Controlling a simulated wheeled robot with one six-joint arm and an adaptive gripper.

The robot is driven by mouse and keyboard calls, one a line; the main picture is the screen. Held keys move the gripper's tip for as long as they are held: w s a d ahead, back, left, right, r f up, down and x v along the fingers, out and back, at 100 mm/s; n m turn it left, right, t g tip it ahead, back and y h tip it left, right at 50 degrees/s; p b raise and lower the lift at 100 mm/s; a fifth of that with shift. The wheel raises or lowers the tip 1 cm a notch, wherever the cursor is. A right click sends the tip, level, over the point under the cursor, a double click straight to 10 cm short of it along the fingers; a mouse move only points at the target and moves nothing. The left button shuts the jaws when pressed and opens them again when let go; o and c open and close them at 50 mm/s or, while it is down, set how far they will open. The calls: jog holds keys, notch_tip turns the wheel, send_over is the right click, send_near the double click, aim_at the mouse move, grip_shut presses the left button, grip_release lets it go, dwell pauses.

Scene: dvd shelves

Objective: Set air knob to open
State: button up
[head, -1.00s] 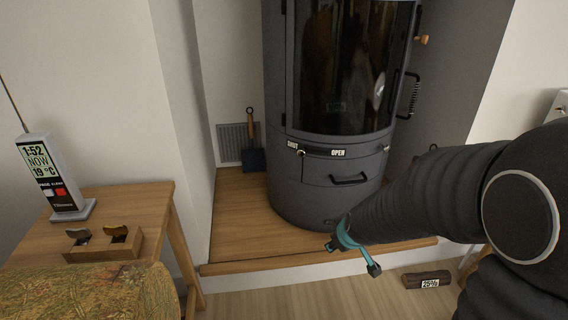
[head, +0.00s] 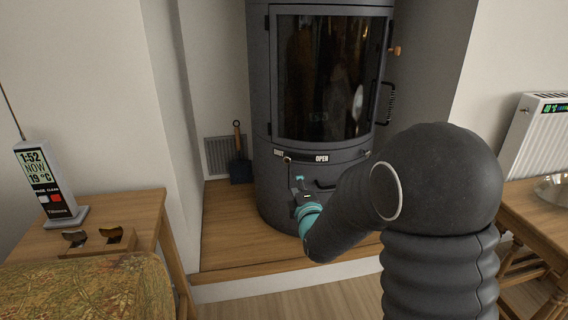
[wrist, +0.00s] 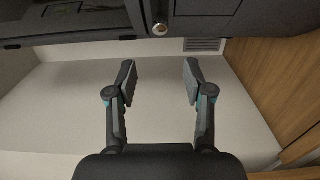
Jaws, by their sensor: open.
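The air knob (head: 287,159) is a small round metal knob on the front of the dark grey stove (head: 262,100), below the glass door. It sits at the left end, by the SHUT label (head: 279,153); the OPEN label (head: 321,158) is to its right. My gripper (head: 299,184) is in front of the stove, a little below the knob, open and empty. In the wrist view, the knob (wrist: 160,29) shows at the top middle, beyond and between the two spread fingertips (wrist: 158,72), apart from them.
A drawer handle (head: 325,186) is right of my gripper, partly hidden by my arm. The stove stands on a wooden platform (head: 225,225). A shovel (head: 238,160) leans behind it at left. A side table (head: 140,205) and a radiator (head: 540,140) flank the space.

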aim_at(288, 161)
jog(key=x, duration=1.2)
jog(key=shift+w+f, duration=0.1)
jog(key=shift+w, duration=0.25)
jog(key=shift+c, duration=0.3)
grip_shut()
jog(key=shift+d, duration=0.1)
